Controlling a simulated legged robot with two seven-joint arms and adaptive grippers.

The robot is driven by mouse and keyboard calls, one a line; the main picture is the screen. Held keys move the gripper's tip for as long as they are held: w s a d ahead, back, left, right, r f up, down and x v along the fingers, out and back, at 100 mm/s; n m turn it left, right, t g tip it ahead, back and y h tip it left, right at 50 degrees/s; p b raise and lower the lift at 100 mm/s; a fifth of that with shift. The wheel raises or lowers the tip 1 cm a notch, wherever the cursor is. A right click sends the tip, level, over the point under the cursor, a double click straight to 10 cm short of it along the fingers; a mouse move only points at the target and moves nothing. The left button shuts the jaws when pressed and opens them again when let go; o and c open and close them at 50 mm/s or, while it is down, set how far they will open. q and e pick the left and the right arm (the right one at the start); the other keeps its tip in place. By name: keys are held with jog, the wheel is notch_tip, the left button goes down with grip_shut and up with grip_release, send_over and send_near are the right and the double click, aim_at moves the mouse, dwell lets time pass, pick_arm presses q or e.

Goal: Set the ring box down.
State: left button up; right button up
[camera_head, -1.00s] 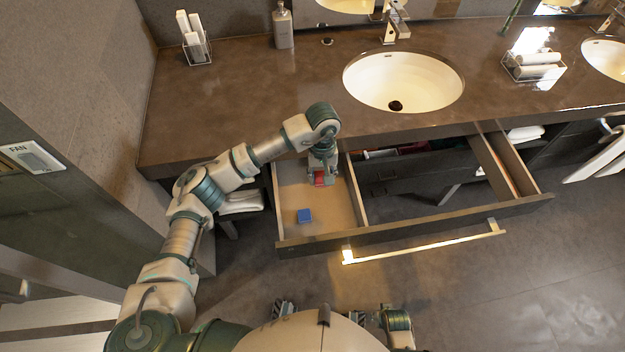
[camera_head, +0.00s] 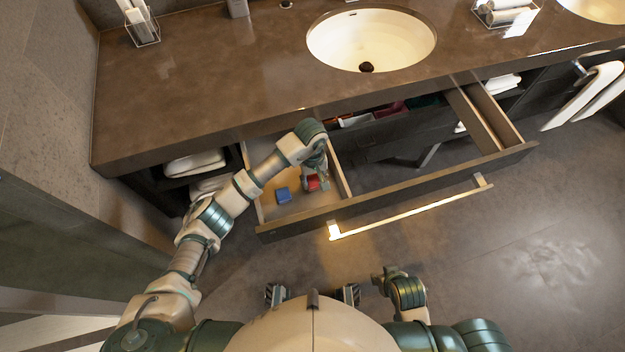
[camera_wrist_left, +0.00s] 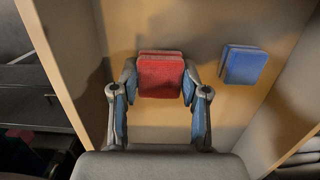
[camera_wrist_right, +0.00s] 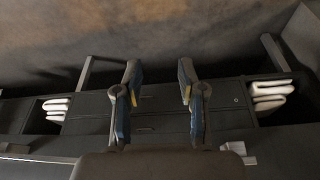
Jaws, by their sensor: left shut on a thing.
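The red ring box (camera_head: 312,183) is held between the fingers of my left gripper (camera_head: 314,187), inside the left compartment of the open drawer (camera_head: 300,212). In the left wrist view the red box (camera_wrist_left: 160,76) sits squarely between the two fingertips, over the pale wooden drawer floor (camera_wrist_left: 150,120). I cannot tell whether it touches the floor. A similar blue box (camera_head: 283,195) lies on that floor to its left; in the left wrist view the blue box (camera_wrist_left: 243,65) is to its right, clear of the fingers. My right gripper (camera_wrist_right: 157,75) is open and empty, away from the drawer's left compartment.
The compartment is bounded by a wooden divider (camera_head: 340,178) and the drawer front with its lit handle (camera_head: 410,211). The countertop (camera_head: 220,85) with a sink (camera_head: 370,40) overhangs the drawer's back. Folded towels (camera_head: 195,163) lie on a shelf left of the drawer.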

pick_arm(q)
notch_tip(320, 180, down, 2)
jog(key=shift+f, duration=0.25)
pick_arm(e)
jog(key=shift+w+a+t, duration=0.25)
jog(key=shift+w+t, duration=0.15)
jog(key=shift+w, duration=0.4)
pick_arm(q)
jog(key=shift+f, duration=0.1)
jog(key=o, duration=1.1)
jog(key=shift+c, duration=0.2)
pick_arm(e)
jog(key=shift+w, duration=0.3)
